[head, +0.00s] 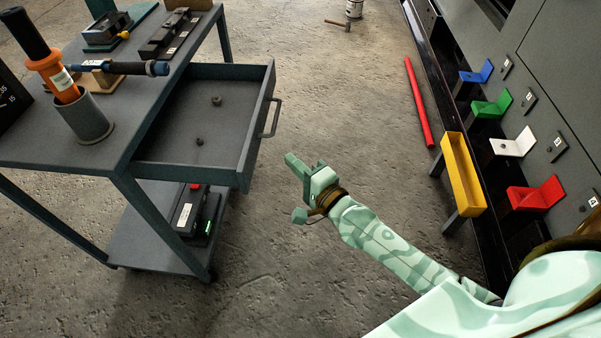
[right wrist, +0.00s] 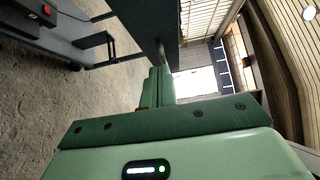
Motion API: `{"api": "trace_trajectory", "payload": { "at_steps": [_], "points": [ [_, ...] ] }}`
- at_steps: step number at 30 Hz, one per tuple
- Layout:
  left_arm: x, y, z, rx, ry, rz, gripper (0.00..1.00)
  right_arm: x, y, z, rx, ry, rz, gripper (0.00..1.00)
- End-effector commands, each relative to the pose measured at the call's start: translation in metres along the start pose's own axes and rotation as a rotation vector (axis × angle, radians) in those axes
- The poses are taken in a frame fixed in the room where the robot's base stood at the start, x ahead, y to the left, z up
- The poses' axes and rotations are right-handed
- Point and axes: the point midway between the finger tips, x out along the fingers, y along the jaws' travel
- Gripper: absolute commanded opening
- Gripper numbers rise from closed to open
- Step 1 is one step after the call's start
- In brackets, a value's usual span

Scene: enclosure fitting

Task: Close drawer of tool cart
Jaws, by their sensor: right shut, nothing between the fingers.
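The grey tool cart (head: 128,172) stands at the left in the head view. Its drawer (head: 215,112) is pulled out to the right, with a bar handle (head: 272,118) on its front and two small dark round parts inside. My right gripper (head: 292,160) is shut and empty, just right of the drawer's near front corner and below the handle in the picture. In the right wrist view the shut fingers (right wrist: 160,85) point at a dark upright panel (right wrist: 150,25), likely the drawer front; whether they touch it I cannot tell. My left gripper is not in view.
The cart top holds an orange-handled tool in a grey cup (head: 85,118) and several other tools. A black case with a red part (head: 190,212) lies on the lower shelf. A yellow tray (head: 462,175) and coloured brackets line the right wall. Open concrete floor lies between.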

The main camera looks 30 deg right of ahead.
Motion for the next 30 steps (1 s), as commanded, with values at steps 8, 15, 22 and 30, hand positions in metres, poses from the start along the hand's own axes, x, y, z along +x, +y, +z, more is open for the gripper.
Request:
{"api": "trace_trajectory", "payload": {
  "at_steps": [8,15,22,30],
  "points": [
    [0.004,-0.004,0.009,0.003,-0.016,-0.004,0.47,0.052,0.001,0.009,0.002,0.0,0.001,0.0],
    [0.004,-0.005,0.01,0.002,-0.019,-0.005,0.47,0.069,0.001,0.026,-0.004,0.0,0.003,0.0],
    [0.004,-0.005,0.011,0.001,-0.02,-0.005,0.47,0.071,0.001,0.028,-0.005,0.0,0.003,0.0],
    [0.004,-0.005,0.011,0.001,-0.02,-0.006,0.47,0.071,0.001,0.03,-0.005,0.0,0.003,0.0]
  ]
}}
